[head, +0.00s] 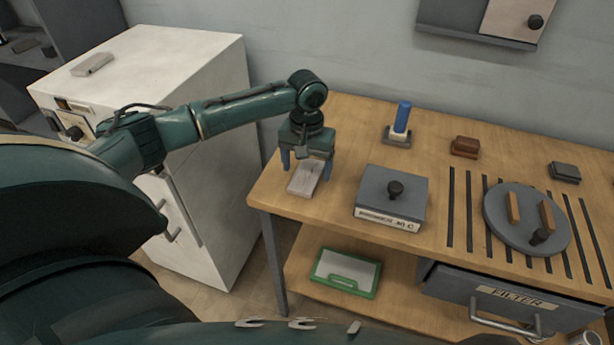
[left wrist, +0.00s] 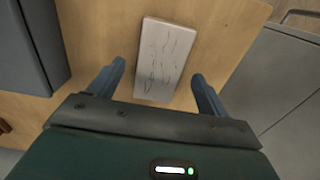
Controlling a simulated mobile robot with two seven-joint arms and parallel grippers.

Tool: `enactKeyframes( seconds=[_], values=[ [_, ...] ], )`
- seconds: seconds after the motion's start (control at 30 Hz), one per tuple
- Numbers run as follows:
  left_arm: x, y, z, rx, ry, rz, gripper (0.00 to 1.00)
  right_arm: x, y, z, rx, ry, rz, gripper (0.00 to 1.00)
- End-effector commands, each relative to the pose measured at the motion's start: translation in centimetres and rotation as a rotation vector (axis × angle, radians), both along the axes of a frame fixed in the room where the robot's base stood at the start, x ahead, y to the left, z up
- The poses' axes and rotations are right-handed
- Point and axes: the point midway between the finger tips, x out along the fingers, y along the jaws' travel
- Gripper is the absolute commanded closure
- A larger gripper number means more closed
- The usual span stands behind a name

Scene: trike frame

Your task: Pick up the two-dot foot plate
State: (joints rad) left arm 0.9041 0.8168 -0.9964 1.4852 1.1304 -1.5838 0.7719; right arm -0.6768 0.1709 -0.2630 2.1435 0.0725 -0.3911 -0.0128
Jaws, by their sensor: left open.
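A pale rectangular plate (head: 305,178) lies flat on the left end of the wooden table. It also shows in the left wrist view (left wrist: 165,55), with thin dark wavy lines on its top face; I see no dots on it, so I cannot tell whether it is the two-dot foot plate. My left gripper (head: 306,170) is open and points down over this plate. In the left wrist view its two fingers (left wrist: 158,72) stand on either side of the plate's near part, with gaps on both sides. My right gripper is not in view.
A grey box with a black knob (head: 392,193) stands right of the plate. Behind it is a blue-handled piece (head: 402,118), and a brown block (head: 465,146) lies farther right. A similar pale block (head: 92,65) lies on the white cabinet (head: 180,60). A green-rimmed tray (head: 345,273) is on the lower shelf.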

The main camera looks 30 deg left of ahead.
Motion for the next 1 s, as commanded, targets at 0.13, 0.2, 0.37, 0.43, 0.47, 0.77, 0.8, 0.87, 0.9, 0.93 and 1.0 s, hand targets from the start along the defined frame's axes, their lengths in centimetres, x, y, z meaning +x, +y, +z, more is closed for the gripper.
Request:
enactKeyframes(
  seconds=[0.13,0.2,0.37,0.43,0.47,0.77,0.8,0.87,0.9,0.93,1.0],
  values=[
    [-0.02,-0.05,-1.25,-0.001,-0.001,-0.001,0.22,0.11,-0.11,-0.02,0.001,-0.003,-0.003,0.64],
    [-0.01,-0.04,-1.34,-0.001,-0.001,-0.001,0.22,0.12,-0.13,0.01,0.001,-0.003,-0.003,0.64],
    [-0.01,-0.04,-1.31,-0.001,-0.001,-0.001,0.23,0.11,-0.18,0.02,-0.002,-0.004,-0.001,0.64],
    [-0.01,-0.04,-1.30,-0.001,-0.001,-0.001,0.28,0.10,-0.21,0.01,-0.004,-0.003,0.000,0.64],
    [-0.01,-0.04,-1.30,-0.001,-0.001,-0.001,0.31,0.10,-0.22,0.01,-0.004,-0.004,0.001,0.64],
    [0.00,-0.03,-1.28,-0.001,-0.001,-0.001,0.55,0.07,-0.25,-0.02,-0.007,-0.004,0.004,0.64],
    [-0.01,-0.02,-1.28,0.000,-0.001,-0.001,0.59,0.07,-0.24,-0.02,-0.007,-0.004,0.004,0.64],
    [-0.01,-0.02,-1.27,0.000,-0.001,-0.001,0.64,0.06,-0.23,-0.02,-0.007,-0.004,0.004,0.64],
    [-0.01,-0.02,-1.27,0.000,-0.001,-0.001,0.67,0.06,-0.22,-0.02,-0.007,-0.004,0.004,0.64],
    [-0.01,-0.02,-1.27,0.000,-0.001,-0.001,0.69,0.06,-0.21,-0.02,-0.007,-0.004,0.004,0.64],
    [-0.01,-0.01,-1.27,0.000,-0.001,-0.001,0.75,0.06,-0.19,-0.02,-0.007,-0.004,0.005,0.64]
  ],
)
